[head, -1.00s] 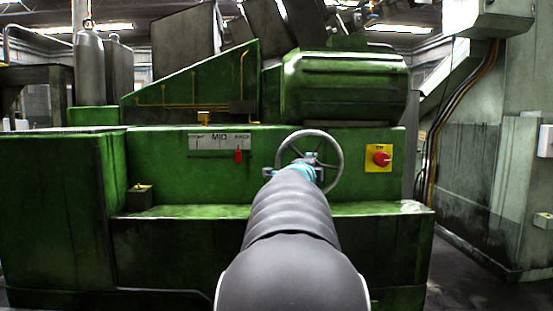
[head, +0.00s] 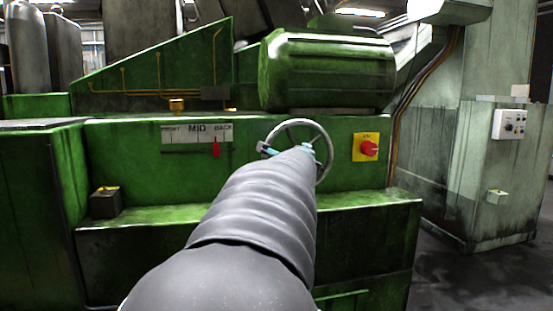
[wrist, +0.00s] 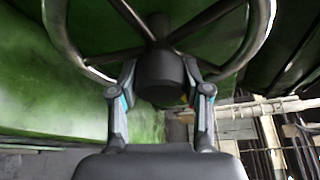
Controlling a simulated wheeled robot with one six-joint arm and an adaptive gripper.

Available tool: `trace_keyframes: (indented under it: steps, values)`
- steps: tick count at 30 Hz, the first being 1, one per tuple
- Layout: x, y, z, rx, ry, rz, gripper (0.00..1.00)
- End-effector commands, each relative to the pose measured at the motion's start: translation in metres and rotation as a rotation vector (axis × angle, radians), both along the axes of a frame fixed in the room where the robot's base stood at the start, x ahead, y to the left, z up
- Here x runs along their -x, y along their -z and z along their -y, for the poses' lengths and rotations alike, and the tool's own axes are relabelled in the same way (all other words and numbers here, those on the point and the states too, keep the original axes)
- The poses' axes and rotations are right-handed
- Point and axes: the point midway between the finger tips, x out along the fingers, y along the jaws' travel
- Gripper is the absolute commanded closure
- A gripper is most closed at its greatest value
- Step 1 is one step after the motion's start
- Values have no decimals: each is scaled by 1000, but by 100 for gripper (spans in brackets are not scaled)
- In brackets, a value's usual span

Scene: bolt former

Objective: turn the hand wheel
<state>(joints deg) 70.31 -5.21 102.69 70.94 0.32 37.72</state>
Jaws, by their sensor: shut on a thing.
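The hand wheel (head: 325,146) is a grey spoked ring on the green machine's front, partly hidden behind my arm in the head view. In the wrist view the wheel's rim (wrist: 62,38) and spokes fill the upper part, with a dark round hub (wrist: 160,75) in the middle. My gripper (wrist: 161,78) is shut on the hub, one finger on each side of it. In the head view the gripper is mostly hidden by my arm. A scale (head: 197,133) marked FRONT, MID and BACK has a red pointer (head: 216,150) near BACK.
A red knob on a yellow plate (head: 359,157) is just right of the wheel. A green ledge (head: 370,199) juts out below it. A small dark box (head: 105,202) sits at left. A grey cabinet with a control box (head: 509,124) stands at right.

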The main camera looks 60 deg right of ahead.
Motion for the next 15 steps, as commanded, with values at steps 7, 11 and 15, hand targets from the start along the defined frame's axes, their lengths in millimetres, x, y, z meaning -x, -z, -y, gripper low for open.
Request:
trace_keyframes:
  steps: [7, 11, 15]
  values:
    - [-1, 0, 0, 2, 2, -1, 50]
    - [-2, 0, -1, 2, 1, 0, 27]
    - [-3, 0, -1, 2, -3, -1, 27]
